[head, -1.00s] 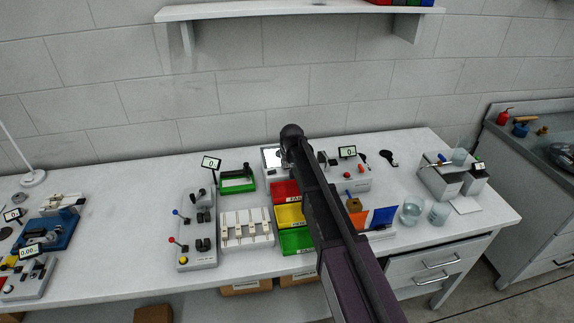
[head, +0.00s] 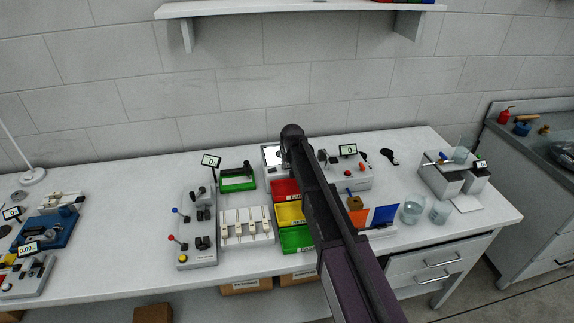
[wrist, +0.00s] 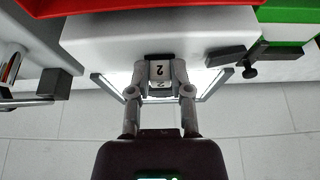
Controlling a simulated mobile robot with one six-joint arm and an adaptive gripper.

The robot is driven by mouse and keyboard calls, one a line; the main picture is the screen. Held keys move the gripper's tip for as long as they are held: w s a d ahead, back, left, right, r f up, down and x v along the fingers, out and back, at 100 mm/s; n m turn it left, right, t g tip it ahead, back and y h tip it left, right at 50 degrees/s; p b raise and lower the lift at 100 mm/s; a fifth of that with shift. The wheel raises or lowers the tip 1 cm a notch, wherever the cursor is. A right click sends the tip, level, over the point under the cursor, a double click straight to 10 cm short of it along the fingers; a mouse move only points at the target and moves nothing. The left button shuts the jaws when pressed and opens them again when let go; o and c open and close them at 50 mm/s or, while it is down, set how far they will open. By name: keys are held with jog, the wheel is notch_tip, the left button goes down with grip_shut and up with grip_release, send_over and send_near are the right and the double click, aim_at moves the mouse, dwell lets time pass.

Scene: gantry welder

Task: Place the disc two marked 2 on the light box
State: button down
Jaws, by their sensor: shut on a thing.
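The disc marked 2 (wrist: 160,72) is pale, with an upside-down 2 in the wrist view. My gripper (wrist: 160,88) is shut on it, one grey finger on each side. Behind and around the fingers is a bright panel (wrist: 207,78) with dark edges on a white body, which looks like the light box (wrist: 125,28). The disc overlaps this panel in the picture; I cannot tell whether it touches it. In the head view the light box (head: 271,152) shows partly at the back of the bench, and my arm hides the gripper and the disc.
Beside the light box are a green frame (head: 238,180) and red (head: 284,187), yellow (head: 289,211) and green (head: 296,238) bins. A device with a small display (head: 347,150) stands to the right. Glass beakers (head: 413,210) are farther right.

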jog(key=shift+f, duration=0.1)
jog(key=shift+c, duration=2.3)
grip_release()
